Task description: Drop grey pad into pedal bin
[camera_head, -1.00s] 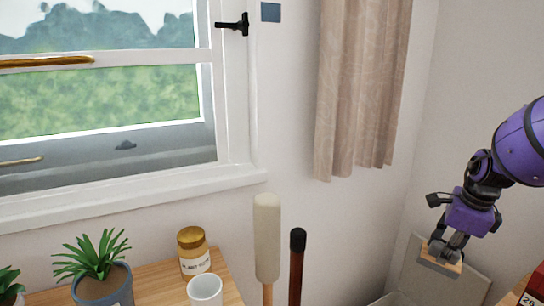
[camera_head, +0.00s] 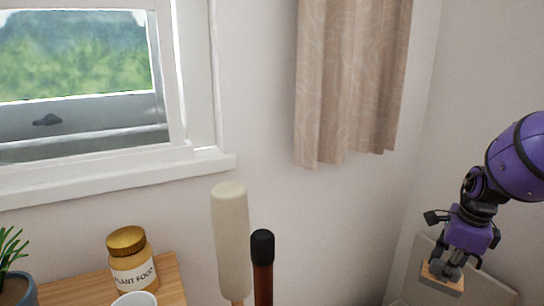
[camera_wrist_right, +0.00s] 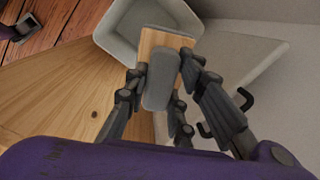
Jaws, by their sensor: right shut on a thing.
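My right gripper (camera_head: 446,268) is shut on the grey pad, a small block with a wood-coloured face and a grey part. In the right wrist view the grey pad (camera_wrist_right: 160,82) sits between the fingers, with its wood-coloured part beyond. The pedal bin (camera_wrist_right: 113,32) is a pale grey open container at the top of that view, with the pad's far end overlapping its near side. A pale panel, apparently its raised lid (camera_head: 417,262), stands behind the gripper in the head view. The bin's opening is hidden there.
A wooden table (camera_head: 78,291) at lower left holds a plant-food jar (camera_head: 132,262), a white cup (camera_head: 136,299) and a potted plant (camera_head: 14,262). A cream-headed tool (camera_head: 230,235) and a dark-capped handle (camera_head: 262,262) stand upright between table and bin. A curtain (camera_head: 350,80) hangs behind.

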